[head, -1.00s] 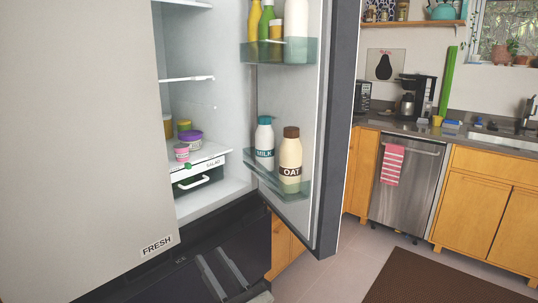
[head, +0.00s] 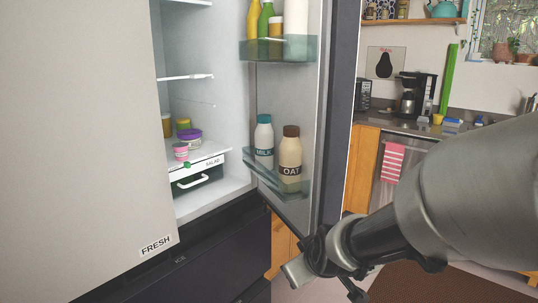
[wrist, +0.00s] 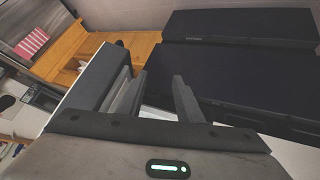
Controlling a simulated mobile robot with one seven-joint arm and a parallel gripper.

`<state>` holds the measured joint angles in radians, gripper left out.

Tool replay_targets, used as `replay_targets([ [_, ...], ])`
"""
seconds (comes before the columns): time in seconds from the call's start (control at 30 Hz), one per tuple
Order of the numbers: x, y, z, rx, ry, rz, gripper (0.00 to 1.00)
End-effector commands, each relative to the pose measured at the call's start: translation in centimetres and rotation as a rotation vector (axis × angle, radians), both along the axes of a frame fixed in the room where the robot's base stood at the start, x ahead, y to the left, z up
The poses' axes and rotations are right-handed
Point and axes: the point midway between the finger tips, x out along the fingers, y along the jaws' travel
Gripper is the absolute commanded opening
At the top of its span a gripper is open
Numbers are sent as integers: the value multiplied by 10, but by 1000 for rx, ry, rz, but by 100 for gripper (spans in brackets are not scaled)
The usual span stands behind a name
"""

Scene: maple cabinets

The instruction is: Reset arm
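My gripper (wrist: 159,77) is open in the wrist view, its two fingers apart with nothing between them. In the head view my arm reaches in from the right, and its end is low in front of the open fridge door (head: 338,120), partly covering the door's lower corner. In the wrist view the dark lower fridge fronts (wrist: 235,75) lie beyond the fingers. I cannot tell whether the gripper touches the door.
The fridge stands open. A milk bottle (head: 264,140) and an oat bottle (head: 290,155) stand on the door shelf. A dishwasher with a striped towel (head: 391,162) is behind my arm. A brown mat (head: 415,284) lies on the floor.

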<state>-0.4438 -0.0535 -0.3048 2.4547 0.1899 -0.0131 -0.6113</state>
Motion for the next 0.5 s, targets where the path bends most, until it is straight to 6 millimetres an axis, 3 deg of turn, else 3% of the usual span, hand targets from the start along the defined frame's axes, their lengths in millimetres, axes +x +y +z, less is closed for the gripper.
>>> replay_targets([
  [0.03,-17,-7,23,67,24,-43,33],
  [0.2,-80,-24,62,184,138,-172,33],
  [0.5,-166,-53,92,219,241,-387,33],
])
